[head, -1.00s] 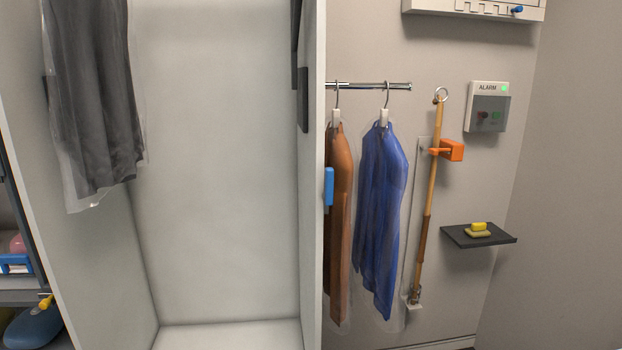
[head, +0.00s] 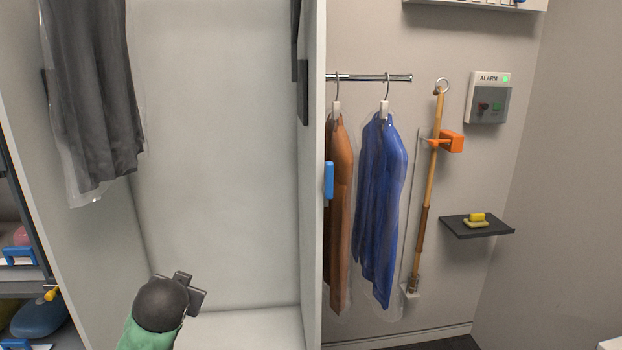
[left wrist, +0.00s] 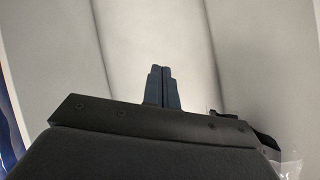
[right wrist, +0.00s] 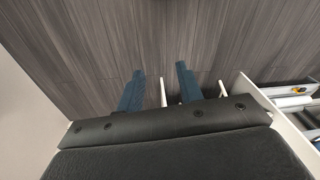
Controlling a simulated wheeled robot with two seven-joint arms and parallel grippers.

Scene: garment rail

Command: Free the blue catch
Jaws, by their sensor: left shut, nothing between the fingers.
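The blue catch (head: 328,180) is a small upright blue block on the front edge of the white cabinet's right side panel, in the head view. My left gripper (head: 192,288) shows at the bottom of the head view, in front of the open cabinet, below and left of the catch and well apart from it. In the left wrist view its fingers (left wrist: 160,88) are together with nothing between them. My right gripper (right wrist: 160,90) shows only in the right wrist view, with its fingers apart and empty above a wood-grain floor. The catch is not seen in either wrist view.
A grey bagged garment (head: 95,95) hangs at the cabinet's left. Right of the panel, a brown garment (head: 340,210) and a blue garment (head: 380,210) hang from a rail (head: 370,78). A pole (head: 430,190) in an orange clip (head: 450,141) stands beyond. The cabinet's middle (head: 220,150) is empty.

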